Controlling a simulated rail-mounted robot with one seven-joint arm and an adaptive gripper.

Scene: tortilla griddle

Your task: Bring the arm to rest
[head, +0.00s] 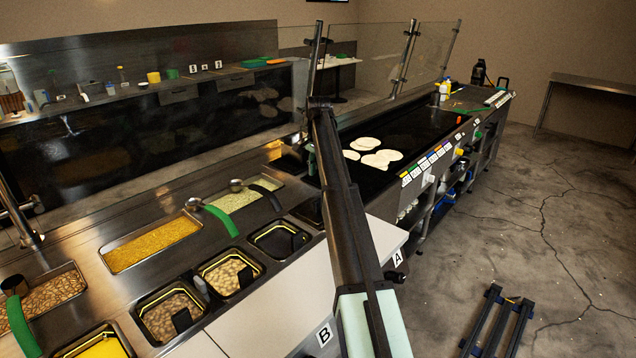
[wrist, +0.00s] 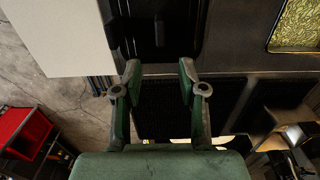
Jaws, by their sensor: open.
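My gripper (wrist: 160,85) shows in the wrist view with its two green-padded fingers spread apart. Nothing is held between them. It hangs above the counter, near a dark empty pan (wrist: 155,30) and a dark grated surface. In the head view my arm rises from the bottom middle over the counter's front edge. The gripper end is mostly hidden behind the arm there, between the food wells and the griddle (head: 410,130).
Several pale tortillas (head: 380,158) lie on the griddle. Food wells with corn (head: 150,243) and beans line the counter at left. Green-handled ladles (head: 222,220) rest there. A glass guard (head: 365,55) stands behind. A dark frame (head: 497,320) lies on the floor at right.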

